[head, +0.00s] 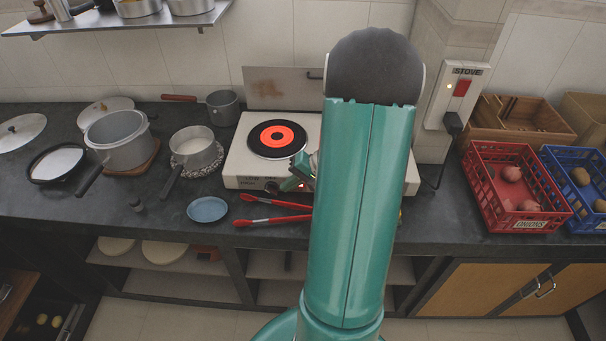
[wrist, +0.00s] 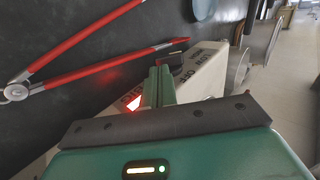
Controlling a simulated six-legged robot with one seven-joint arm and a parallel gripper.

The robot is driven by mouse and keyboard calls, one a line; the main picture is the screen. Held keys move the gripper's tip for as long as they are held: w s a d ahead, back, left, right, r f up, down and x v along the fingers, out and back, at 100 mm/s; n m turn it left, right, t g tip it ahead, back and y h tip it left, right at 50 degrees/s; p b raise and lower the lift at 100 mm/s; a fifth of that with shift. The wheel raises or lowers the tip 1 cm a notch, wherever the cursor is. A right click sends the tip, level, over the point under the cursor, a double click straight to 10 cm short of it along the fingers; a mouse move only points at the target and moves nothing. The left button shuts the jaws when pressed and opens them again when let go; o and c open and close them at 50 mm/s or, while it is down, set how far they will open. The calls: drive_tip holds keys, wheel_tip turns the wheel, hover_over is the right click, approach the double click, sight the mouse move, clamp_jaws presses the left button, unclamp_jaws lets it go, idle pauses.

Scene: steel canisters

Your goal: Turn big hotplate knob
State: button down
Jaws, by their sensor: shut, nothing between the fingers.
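The white hotplate (head: 240,170) stands on the dark counter, and its left plate (head: 277,138) glows orange-red. A dark knob (head: 271,187) sits on its front panel at the left, beside small lettering. My gripper (head: 300,172) is at the hotplate's front edge, to the right of this knob. In the wrist view my gripper (wrist: 162,77) is shut and empty, close to the lettered front panel (wrist: 202,70). A dark piece (wrist: 175,56) shows at its fingertips; I cannot tell whether they touch the knob. My arm hides the hotplate's right part.
Red tongs (head: 272,220) lie on the counter just in front of the hotplate. A blue plate (head: 207,209) and a pot (head: 194,147) stand to the left. A red crate (head: 520,203) and a wall switch (head: 463,87) are at the right.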

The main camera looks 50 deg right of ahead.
sight(271, 189)
drive_tip(key=shift+x, duration=1.45)
